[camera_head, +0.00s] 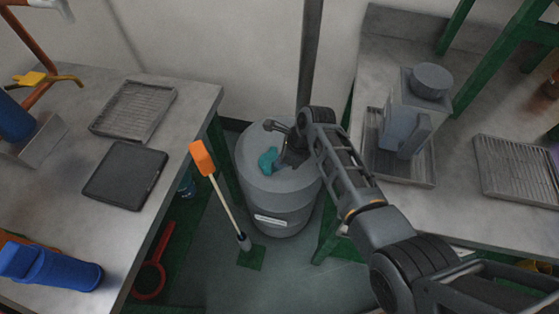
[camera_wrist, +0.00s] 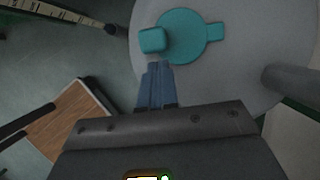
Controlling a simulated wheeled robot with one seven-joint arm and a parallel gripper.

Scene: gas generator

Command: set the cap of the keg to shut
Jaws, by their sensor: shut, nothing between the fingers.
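The keg (camera_head: 285,208) is a grey drum standing on the floor between two tables. Its teal cap (camera_head: 267,160) is on the top face, left of my gripper (camera_head: 287,160) in the head view. In the wrist view the cap (camera_wrist: 188,38) shows as a round disc with a thick square block on its left and a small tab on its right, over the grey keg top (camera_wrist: 250,70). My gripper (camera_wrist: 157,75) is shut and empty, its blue fingertips just below the square block. I cannot tell whether they touch it, or how far the cap is tilted.
A grey pole (camera_head: 311,50) rises behind the keg. A left table (camera_head: 185,95) and a right table (camera_head: 375,45) flank it closely. An orange-headed long-handled tool (camera_head: 203,158) stands left of the keg. A grey jug-like container (camera_head: 405,115) stands on the right table.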

